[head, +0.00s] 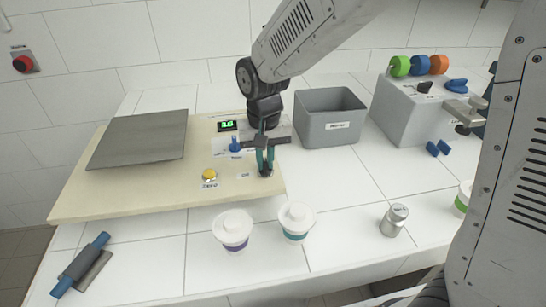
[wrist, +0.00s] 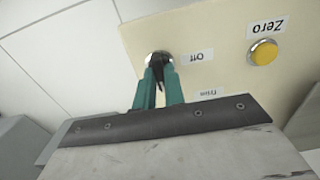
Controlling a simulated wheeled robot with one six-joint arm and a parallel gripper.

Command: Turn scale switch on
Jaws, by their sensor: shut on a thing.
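The scale is a beige base (head: 130,198) with a grey weighing plate (head: 140,140) and a small display (head: 227,125) lit with green digits. Its dark switch lever on a silver round mount (wrist: 158,58) shows in the wrist view beside the "Off" label (wrist: 194,57). My gripper (head: 265,170) reaches down over the base's front right corner. In the wrist view the teal fingers of my gripper (wrist: 159,74) are shut on the switch lever. The fingers partly hide the lever, so its exact tilt is hard to tell.
A yellow Zero button (head: 209,175) and a blue Trim knob (head: 235,144) are left of my gripper. A grey bin (head: 327,118) stands to the right. A metal weight (head: 394,219) stands further right.

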